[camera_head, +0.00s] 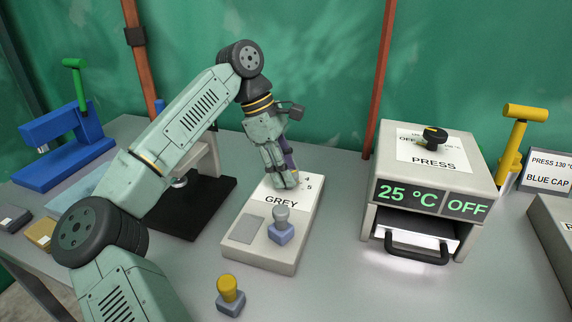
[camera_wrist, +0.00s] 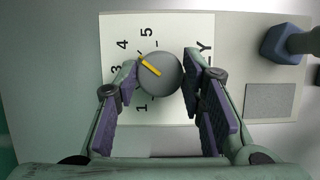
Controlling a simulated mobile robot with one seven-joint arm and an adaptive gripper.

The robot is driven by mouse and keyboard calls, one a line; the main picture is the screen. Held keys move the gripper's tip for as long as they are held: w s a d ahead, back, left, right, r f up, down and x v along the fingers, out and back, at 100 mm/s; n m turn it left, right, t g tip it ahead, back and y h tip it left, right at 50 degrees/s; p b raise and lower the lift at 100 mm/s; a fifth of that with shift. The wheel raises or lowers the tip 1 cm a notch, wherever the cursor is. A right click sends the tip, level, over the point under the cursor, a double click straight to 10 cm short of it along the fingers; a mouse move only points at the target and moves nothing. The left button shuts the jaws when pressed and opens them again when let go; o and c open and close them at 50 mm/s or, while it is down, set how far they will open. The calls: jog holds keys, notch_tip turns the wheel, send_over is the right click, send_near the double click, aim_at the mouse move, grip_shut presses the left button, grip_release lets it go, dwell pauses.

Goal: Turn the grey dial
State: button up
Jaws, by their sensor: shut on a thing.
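The grey dial (camera_wrist: 160,80) is a round grey knob with a yellow pointer, set on a white scale panel (camera_wrist: 118,30) with numbers around it. In the head view my gripper (camera_head: 287,182) hides the dial on the box (camera_head: 262,256) labelled GREY.
A grey-knobbed stamp (camera_head: 281,228) stands on the same box, with a yellow-knobbed stamp (camera_head: 230,296) in front. A press (camera_head: 430,170) reading 25 °C OFF is at right. A blue machine (camera_head: 62,150) is at far left.

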jog(key=shift+m, duration=0.5)
jog(key=shift+g, duration=0.3)
jog(key=o, duration=1.1)
jog(key=shift+r, duration=0.1)
jog(key=v, duration=1.2)
jog(key=shift+d, duration=0.2)
